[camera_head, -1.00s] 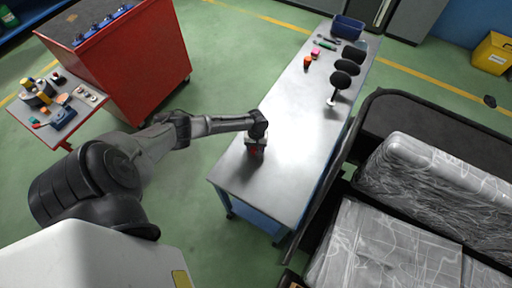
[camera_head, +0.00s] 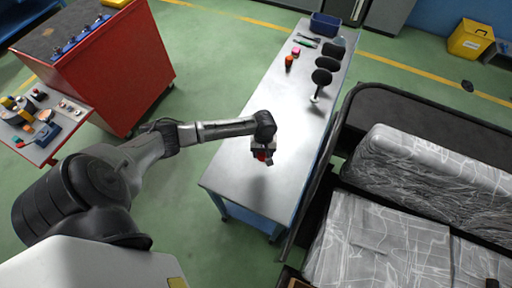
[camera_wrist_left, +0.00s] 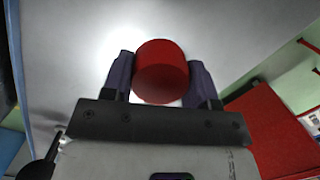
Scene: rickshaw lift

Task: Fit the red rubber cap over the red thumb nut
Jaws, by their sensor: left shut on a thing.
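The red rubber cap shows in the left wrist view as a plain red cylinder (camera_wrist_left: 161,72) between two dark fingers. My left gripper (camera_wrist_left: 160,84) is shut on its sides. In the head view my left gripper (camera_head: 262,153) is over the near part of the steel table, with a bit of the red cap (camera_head: 262,157) showing under it. The cap appears to be held above the table top, with a soft shadow below it. I cannot make out the red thumb nut in either view. My right gripper is not in view.
The steel table (camera_head: 228,172) is bare around the gripper. Its far end holds an orange piece (camera_head: 289,61), a pink piece (camera_head: 296,51), several black round-headed parts (camera_head: 322,77) and a blue bin (camera_head: 325,24). The dark vehicle with wrapped seats (camera_head: 372,245) stands at right, a red cabinet (camera_head: 125,80) at left.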

